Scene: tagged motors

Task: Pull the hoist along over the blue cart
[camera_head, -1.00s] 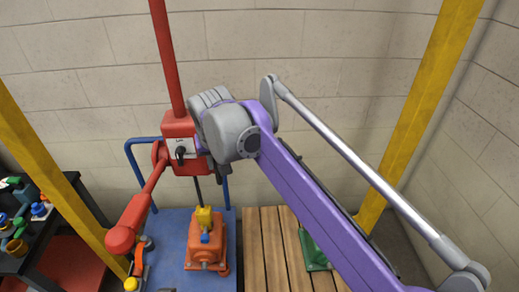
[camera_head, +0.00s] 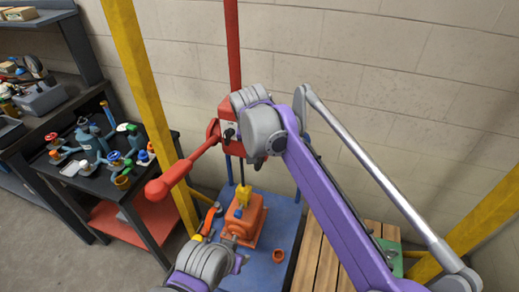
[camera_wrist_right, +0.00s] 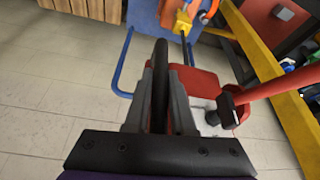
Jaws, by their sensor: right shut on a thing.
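The red hoist (camera_head: 229,130) hangs on a red pole, with a long red lever reaching left. A dark line runs down from it to a yellow hook block (camera_head: 243,195) at the top of an orange motor (camera_head: 243,218). The motor is over the blue cart (camera_head: 283,222); whether it rests on it I cannot tell. My right gripper (camera_head: 262,150) is at the hoist's right side. In the right wrist view its fingers (camera_wrist_right: 160,100) are shut on a dark bar (camera_wrist_right: 160,65) beside the red hoist body (camera_wrist_right: 195,85). My left gripper (camera_head: 236,262) is low in front; its fingers are unclear.
Yellow posts (camera_head: 150,95) stand left and right. A slatted wooden pallet (camera_head: 318,262) lies right of the cart, with a green thing (camera_head: 392,255) on it. A black shelf cart (camera_head: 98,178) with several small parts stands at left. A wall closes the back.

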